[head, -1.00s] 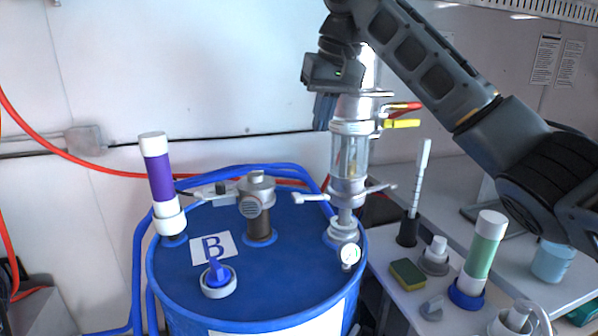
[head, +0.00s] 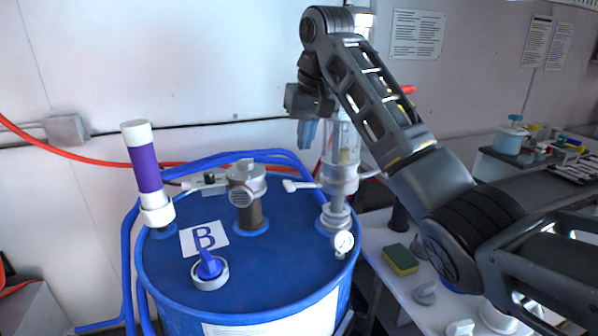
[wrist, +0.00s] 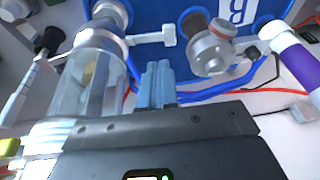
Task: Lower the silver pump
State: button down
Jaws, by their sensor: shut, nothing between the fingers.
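The silver pump (head: 341,178) stands upright on the right rear of the blue drum lid, with a clear glass cylinder, a metal collar and white side handles. Its upper part is largely hidden behind my arm in the head view. In the wrist view the clear cylinder (wrist: 92,82) fills the left side, and one white handle (wrist: 155,36) reaches right from the collar. My gripper (head: 306,134) points down beside the cylinder, on its left in the head view, with its blue-grey fingers together and empty. The fingers (wrist: 157,84) show apart from the handle in the wrist view.
A side table at right holds a sponge (head: 400,259). Free air lies left of my gripper above the lid.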

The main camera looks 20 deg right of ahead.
aim_at(296, 184)
jog(key=x, duration=0.9)
jog(key=shift+f, duration=0.25)
jog(key=shift+f, duration=0.1)
